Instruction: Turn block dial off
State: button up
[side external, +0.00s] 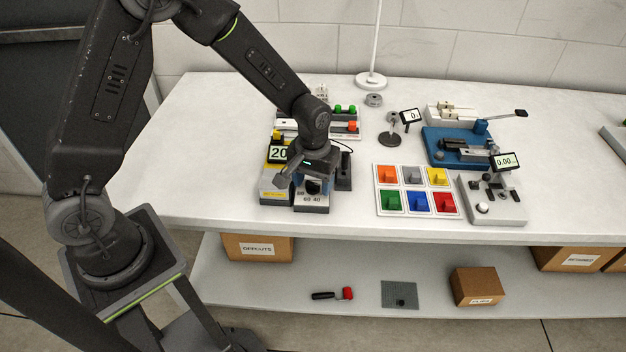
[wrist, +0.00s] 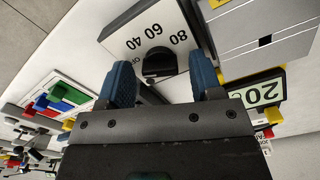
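The block dial is a dark round knob (wrist: 160,66) on a pale plate with the numbers 40, 60 and 80 printed around it, seen in the wrist view. My gripper (wrist: 165,78) has its two blue fingertips apart, one on each side of the knob, with gaps visible between fingers and knob. In the side view my gripper (side external: 314,178) is low over the dial block (side external: 312,204), whose numbered face shows below it. The knob's pointer direction is hard to make out. A small display (side external: 279,154) beside it reads 20.
A grey and yellow unit (side external: 274,190) stands close on the left of the dial block. A tray of coloured blocks (side external: 416,190) is to the right. A rack with green and red buttons (side external: 345,125) stands behind. The table's front edge is close.

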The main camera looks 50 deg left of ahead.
aim_at(313, 183)
notch_tip(313, 183, up, 14)
jog(key=shift+f, duration=0.1)
dwell(0.6)
jog(key=s+r+m+t, duration=0.1)
jog(key=s+r+t, duration=0.1)
jog(key=s, duration=0.4)
jog(key=s+a+r+m+t, duration=0.1)
jog(key=s+r+m, duration=0.1)
jog(key=s+r, duration=0.2)
jog(key=s+a+r+m+t, duration=0.1)
jog(key=s+r+t, duration=0.1)
jog(key=s, duration=0.7)
jog(key=shift+s+a+r+m+t, duration=0.2)
jog(key=shift+r+m+t, duration=0.15)
jog(key=shift+r, duration=0.3)
